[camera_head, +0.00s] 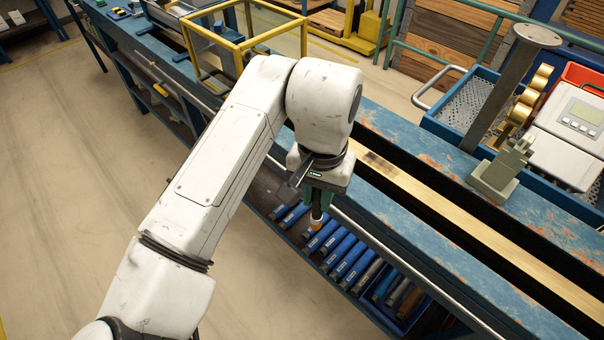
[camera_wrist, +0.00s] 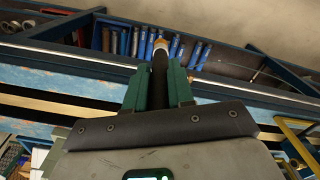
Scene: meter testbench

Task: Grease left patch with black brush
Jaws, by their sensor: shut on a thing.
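My gripper (camera_head: 317,205) points down over the front edge of the blue bench. In the wrist view its two green fingers (camera_wrist: 159,82) are shut on the black brush (camera_wrist: 159,66). The brush has a dark shaft and a pale and orange end, which also shows below the fingers as the brush tip (camera_head: 314,224) in the head view. A dark patch (camera_head: 378,163) marks the long brass-coloured rail, right of my gripper and apart from the brush. I cannot tell whether another patch lies behind my arm.
The blue bench (camera_head: 440,235) has worn paint and dark slots beside the rail. A grey clamp stand (camera_head: 495,178) stands on it at right, near a blue tray and a meter box (camera_head: 575,120). Blue binders (camera_head: 345,262) fill the shelf below. A yellow frame (camera_head: 240,45) stands at the back left.

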